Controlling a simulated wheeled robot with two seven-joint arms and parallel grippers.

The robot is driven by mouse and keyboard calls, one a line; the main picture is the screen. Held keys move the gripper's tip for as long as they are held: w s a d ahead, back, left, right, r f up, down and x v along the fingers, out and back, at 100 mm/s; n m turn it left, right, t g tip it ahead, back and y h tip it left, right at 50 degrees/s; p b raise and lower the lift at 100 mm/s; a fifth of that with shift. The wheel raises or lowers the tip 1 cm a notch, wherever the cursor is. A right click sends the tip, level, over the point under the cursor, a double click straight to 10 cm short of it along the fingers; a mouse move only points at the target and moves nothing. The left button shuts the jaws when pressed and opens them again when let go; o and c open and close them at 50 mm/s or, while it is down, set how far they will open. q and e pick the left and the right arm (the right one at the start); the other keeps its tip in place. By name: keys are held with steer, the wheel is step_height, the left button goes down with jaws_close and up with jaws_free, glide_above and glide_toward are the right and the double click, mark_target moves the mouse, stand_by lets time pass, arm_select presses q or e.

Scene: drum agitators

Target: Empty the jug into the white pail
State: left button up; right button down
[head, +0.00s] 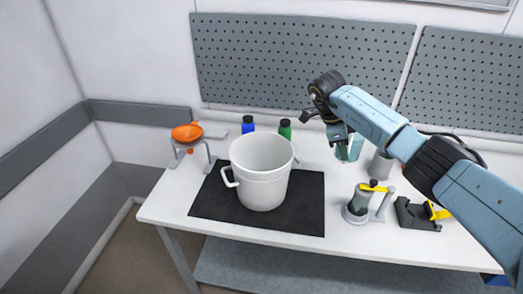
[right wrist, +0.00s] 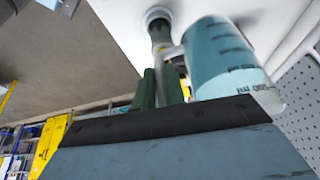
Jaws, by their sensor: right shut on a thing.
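The white pail (head: 262,172) stands upright on a black mat (head: 215,203) in the middle of the table, its open top facing up. The jug (head: 352,149) is a translucent teal vessel to the right of the pail and apart from it, partly hidden behind my right gripper (head: 340,132). In the right wrist view the jug (right wrist: 220,62) shows dark markings on its side, beside the green fingers of my right gripper (right wrist: 163,85). My right gripper is shut on the jug. How full the jug is cannot be told. My left gripper is not in view.
An orange bowl-like piece (head: 187,132) rests on a grey stand at the left. A blue bottle (head: 248,125) and a green bottle (head: 285,129) stand behind the pail. A yellow-topped device (head: 362,203) and a black holder (head: 416,214) stand at the right. A pegboard (head: 300,60) backs the table.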

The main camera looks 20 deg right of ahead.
steer(key=s+a+r+m+y, duration=0.1)
steer(key=a+r+m+y, duration=0.1)
steer(key=m, duration=1.1)
steer(key=s+a+r+m+y, duration=0.2)
steer(key=a+m+y, duration=0.2)
steer(key=m, duration=0.9)
steer(key=shift+s+a+m+t+y, duration=0.2)
steer(key=shift+m+t+y, duration=0.15)
steer(key=shift+y, duration=0.85)
steer(key=shift+a+r, duration=0.1)
steer(key=shift+n, duration=0.95)
steer(key=w+a, duration=0.3)
steer(key=a, duration=0.2)
steer(key=w+a+f, duration=0.1)
steer(key=w+a, duration=0.2)
steer(key=a, duration=0.3)
steer(key=w+a+f, duration=0.1)
steer(key=w+a, duration=0.2)
steer(key=a, duration=0.3)
steer(key=shift+w+f, duration=0.15)
steer(key=shift+w, duration=0.15)
steer(key=shift+w+d+r, duration=0.2)
steer(key=shift+w+r, duration=0.1)
steer(key=shift+r, duration=0.15)
steer(key=shift+w+d+r, duration=0.15)
steer(key=shift+w+r, duration=0.15)
steer(key=shift+r, duration=0.15)
